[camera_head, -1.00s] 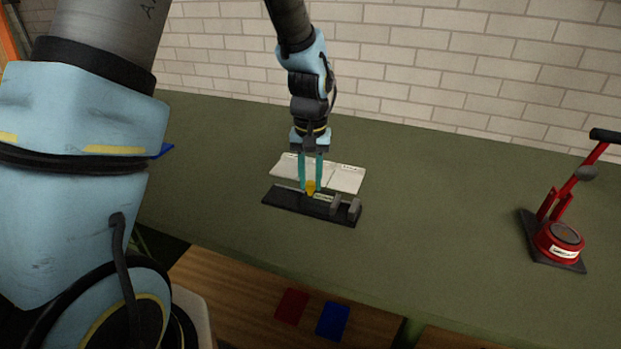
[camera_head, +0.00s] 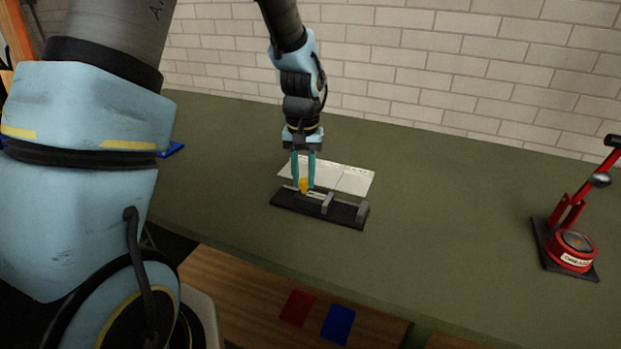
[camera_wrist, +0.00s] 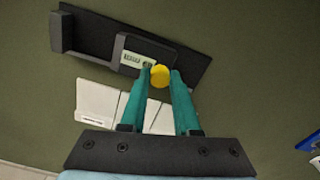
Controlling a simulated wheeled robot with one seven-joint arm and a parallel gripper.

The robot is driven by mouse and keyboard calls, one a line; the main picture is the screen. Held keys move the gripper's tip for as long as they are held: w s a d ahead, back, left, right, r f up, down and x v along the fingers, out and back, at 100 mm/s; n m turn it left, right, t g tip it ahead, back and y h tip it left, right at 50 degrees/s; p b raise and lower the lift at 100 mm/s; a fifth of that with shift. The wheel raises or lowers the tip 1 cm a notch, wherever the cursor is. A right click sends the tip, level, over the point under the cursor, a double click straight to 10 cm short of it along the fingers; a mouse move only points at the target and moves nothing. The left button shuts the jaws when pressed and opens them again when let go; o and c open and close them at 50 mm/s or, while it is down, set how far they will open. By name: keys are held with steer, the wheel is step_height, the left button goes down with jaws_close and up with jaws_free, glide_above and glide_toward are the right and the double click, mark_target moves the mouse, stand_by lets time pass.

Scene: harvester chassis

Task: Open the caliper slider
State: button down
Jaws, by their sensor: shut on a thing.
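The caliper (camera_head: 345,212) lies on the green table as a dark bar with a grey fixed jaw (camera_head: 362,211) at its right end. Its slider, with a grey jaw (camera_head: 327,203), stands left of the fixed jaw with a clear gap between them. My gripper (camera_head: 304,186) points down and is shut on the slider's yellow knob (camera_head: 304,184). In the wrist view the knob (camera_wrist: 160,76) sits between my teal fingertips (camera_wrist: 161,80), beside the slider's small display (camera_wrist: 131,58). The fixed jaw (camera_wrist: 57,32) is at upper left there.
A white open booklet (camera_head: 350,178) lies just behind the caliper. A red lever device (camera_head: 570,247) stands at the far right of the table. Red (camera_head: 297,307) and blue (camera_head: 338,323) pieces lie on the lower shelf. The table between caliper and lever device is clear.

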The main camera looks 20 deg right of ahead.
mark_target(304, 181)
steer(key=c, duration=0.6)
jaws_free()
steer(key=shift+c, duration=0.2)
steer(key=shift+r, duration=0.1)
step_height(304, 181, up, 11)
steer(key=b, duration=0.3)
steer(key=shift+f, duration=0.2)
steer(key=s+a+f+n, duration=0.2)
steer(key=a+f, duration=0.1)
steer(key=a, duration=1)
steer(key=s+a+f+n+t, duration=0.1)
steer(key=s+a+f+n, duration=0.1)
steer(key=a, duration=1.1)
steer(key=shift+s+a+f+t, duration=0.2)
steer(key=shift+s+f+t, duration=0.1)
steer(key=shift+s+f, duration=0.15)
